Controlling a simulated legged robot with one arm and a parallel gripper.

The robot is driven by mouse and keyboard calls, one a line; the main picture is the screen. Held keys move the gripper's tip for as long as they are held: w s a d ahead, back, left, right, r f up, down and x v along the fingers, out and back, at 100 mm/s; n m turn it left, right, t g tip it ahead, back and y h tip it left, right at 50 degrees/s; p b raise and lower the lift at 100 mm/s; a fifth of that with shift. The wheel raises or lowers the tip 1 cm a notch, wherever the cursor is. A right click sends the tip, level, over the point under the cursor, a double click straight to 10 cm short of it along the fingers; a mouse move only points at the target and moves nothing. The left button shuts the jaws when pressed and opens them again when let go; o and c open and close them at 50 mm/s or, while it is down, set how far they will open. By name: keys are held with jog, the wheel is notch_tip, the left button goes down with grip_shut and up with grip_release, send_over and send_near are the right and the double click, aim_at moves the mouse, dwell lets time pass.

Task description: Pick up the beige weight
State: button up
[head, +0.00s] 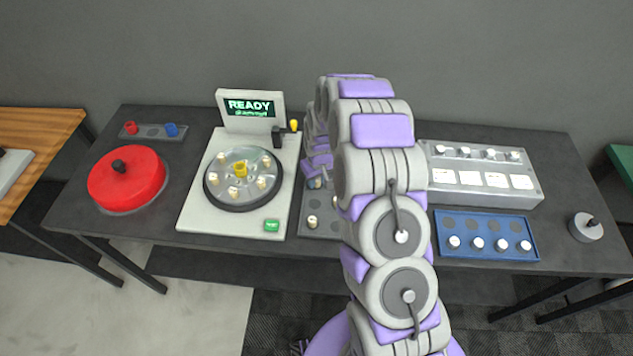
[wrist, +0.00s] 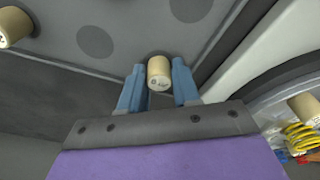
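In the wrist view my gripper (wrist: 158,70) has its two blue fingers spread, one on each side of a beige weight (wrist: 159,74). A narrow gap shows between the weight and the fingers, so the gripper looks open around it. The weight is a small cylinder at the edge of the grey tray (wrist: 135,60). In the head view my arm mostly hides my gripper and part of the tray (head: 318,232); one weight (head: 312,222) shows there.
Left of the tray stands a machine with a "READY" screen (head: 250,107) and a round plate (head: 222,190) bearing several beige weights. A red disc (head: 126,180) lies farther left. On the right are a blue tray (head: 487,252) and a grey box (head: 480,190).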

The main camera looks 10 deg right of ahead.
jog(key=shift+a, duration=0.15)
jog(key=shift+c, duration=1.4)
grip_shut()
jog(key=shift+d, duration=0.25)
jog(key=shift+r, duration=0.15)
jog(key=shift+w+r, duration=0.1)
jog(key=shift+r, duration=0.55)
notch_tip(320, 180, up, 2)
jog(key=shift+a+r+p, duration=0.1)
jog(key=shift+p, duration=0.2)
jog(key=s+a, duration=0.3)
jog(key=s, duration=0.1)
jog(key=s+a, duration=0.3)
jog(key=s, duration=0.1)
jog(key=s+a+r, duration=0.1)
jog(key=s+a, duration=0.2)
jog(key=s, duration=0.1)
jog(key=shift+s+a+r+p, duration=0.1)
jog(key=shift+a+p, duration=0.15)
jog(key=shift+p, duration=0.15)
jog(key=shift+s+a+r+p, duration=0.15)
jog(key=shift+r+p, duration=0.3)
jog(key=shift+r, duration=0.95)
jog(key=shift+s+r+p, duration=0.1)
jog(key=shift+r+p, duration=0.3)
jog(key=shift+r, duration=1)
